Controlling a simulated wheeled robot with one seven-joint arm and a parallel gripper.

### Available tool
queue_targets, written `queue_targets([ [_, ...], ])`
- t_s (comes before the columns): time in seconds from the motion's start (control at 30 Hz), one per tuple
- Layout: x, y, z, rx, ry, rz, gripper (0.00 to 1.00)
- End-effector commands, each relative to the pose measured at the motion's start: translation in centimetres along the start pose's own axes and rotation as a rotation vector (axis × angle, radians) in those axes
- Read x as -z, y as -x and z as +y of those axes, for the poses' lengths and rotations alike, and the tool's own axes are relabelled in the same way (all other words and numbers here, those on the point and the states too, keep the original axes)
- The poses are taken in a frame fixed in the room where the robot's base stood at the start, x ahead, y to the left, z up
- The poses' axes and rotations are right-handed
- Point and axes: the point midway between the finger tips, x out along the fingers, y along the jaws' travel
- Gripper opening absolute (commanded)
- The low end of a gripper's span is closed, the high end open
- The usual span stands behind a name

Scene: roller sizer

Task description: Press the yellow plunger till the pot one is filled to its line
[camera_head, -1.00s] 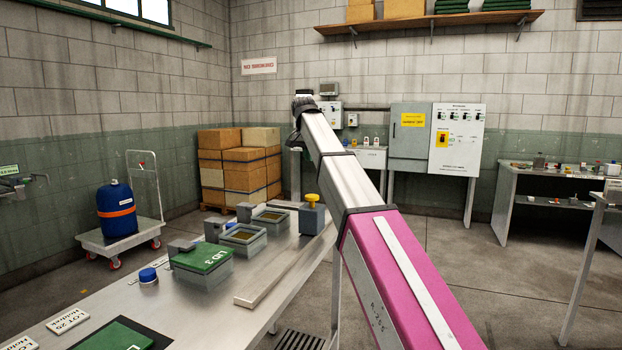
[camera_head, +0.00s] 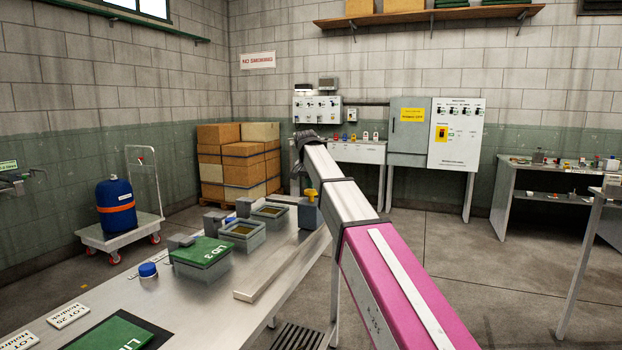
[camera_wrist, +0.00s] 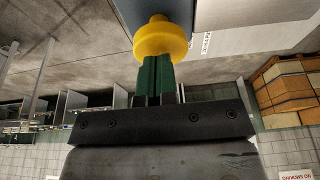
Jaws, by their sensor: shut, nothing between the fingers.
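The yellow plunger (camera_head: 311,194) stands on top of a blue-grey dispenser block (camera_head: 308,214) at the far right of the bench. In the wrist view the plunger (camera_wrist: 160,38) is a round yellow knob right at my fingertips. My gripper (camera_wrist: 154,62) is shut with nothing held; its green fingers point at the knob, touching or very close, I cannot tell which. In the head view my gripper is hidden behind my arm. Two open square pots, a farther one (camera_head: 286,218) and a nearer one (camera_head: 258,242), hold brownish contents. Their numbers and fill lines are not readable.
A pot under a green LID 3 (camera_head: 203,251) stands nearer, beside a blue-capped jar (camera_head: 148,270). A pale bar (camera_head: 270,278) lies along the bench's right edge. Lot labels (camera_head: 68,316) and another green lid (camera_head: 112,334) lie in front. Cartons (camera_head: 238,165) stand behind.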

Motion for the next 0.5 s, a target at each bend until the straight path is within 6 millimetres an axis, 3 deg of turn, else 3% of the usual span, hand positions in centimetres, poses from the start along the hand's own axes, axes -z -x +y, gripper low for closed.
queue_targets([
  [0.33, 0.0, -0.1, 0.0, 0.000, 0.000, 0.000, 0.00],
  [0.5, -0.5, -1.5, 0.0, 0.000, 0.000, 0.000, 0.00],
])
